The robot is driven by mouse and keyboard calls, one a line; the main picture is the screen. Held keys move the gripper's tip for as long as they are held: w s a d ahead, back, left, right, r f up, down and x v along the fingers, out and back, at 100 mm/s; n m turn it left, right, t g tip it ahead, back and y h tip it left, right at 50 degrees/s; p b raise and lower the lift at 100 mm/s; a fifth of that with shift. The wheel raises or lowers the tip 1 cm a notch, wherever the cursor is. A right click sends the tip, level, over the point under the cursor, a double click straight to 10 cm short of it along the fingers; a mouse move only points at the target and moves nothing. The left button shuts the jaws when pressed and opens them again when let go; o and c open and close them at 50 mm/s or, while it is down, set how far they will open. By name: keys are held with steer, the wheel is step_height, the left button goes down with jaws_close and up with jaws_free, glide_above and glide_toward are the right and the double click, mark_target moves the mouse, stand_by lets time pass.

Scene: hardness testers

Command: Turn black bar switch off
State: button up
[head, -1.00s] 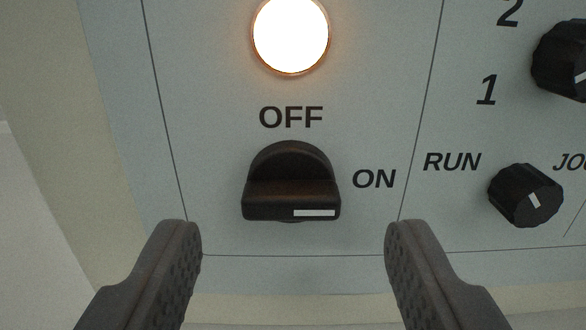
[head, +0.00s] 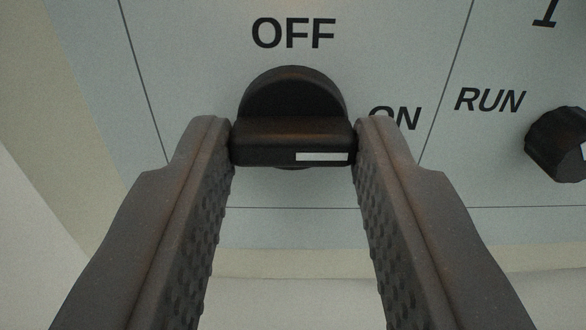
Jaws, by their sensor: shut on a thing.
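The black bar switch (head: 292,138) is at the middle of the head view, on a pale grey panel. Its bar lies horizontal, and the white mark on it sits at the right end, on the side of the ON label (head: 396,117). The OFF label (head: 293,33) is above the switch. My gripper (head: 293,140) is shut on the bar, with one finger at its left end and one at its right end. The right fingertip covers part of the ON label.
A black RUN knob (head: 560,146) is at the right edge, partly cut off, beside the RUN label (head: 490,100). The panel (head: 180,60) is bare left of the switch. Its lower edge runs below the switch, behind my fingers.

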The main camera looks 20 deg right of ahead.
steer(key=shift+r+n+p, duration=0.1)
steer(key=shift+n+p, duration=0.2)
steer(key=shift+p, duration=0.3)
steer(key=n+p, duration=0.3)
steer(key=p, duration=0.2)
steer(key=shift+r, duration=0.1)
steer(key=n+p, duration=0.3)
steer(key=shift+n+p, duration=0.3)
steer(key=n+p, duration=0.2)
steer(key=n, duration=0.1)
steer(key=shift+f+n, duration=0.2)
steer(key=shift+n, duration=0.1)
steer(key=n, duration=0.3)
steer(key=shift+n+p, duration=0.3)
steer(key=shift+p, duration=0.05)
steer(key=shift+f+n, duration=0.2)
steer(key=shift+n, duration=1.5)
steer(key=o, duration=1)
steer(key=shift+a, duration=0.1)
steer(key=shift+r, duration=0.1)
